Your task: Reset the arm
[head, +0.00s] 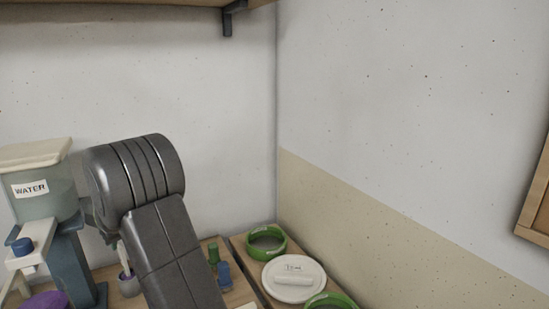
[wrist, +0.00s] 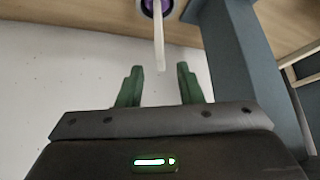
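My gripper (wrist: 160,86) shows in the wrist view with its two green fingers apart and nothing between them. A pale stick (wrist: 158,40) stands just beyond the fingertips, coming out of a small white cup (wrist: 147,7) with purple inside. The cup also shows in the head view (head: 129,285), left of my arm. In the head view my arm's dark links rise from the bottom and hide most of the gripper, which is beside the water dispenser.
A water dispenser (head: 46,200) on a blue-grey stand (head: 78,265) is close on the left; a blue-grey post (wrist: 235,65) borders the gripper's right in the wrist view. A shelf (head: 120,3) is overhead.

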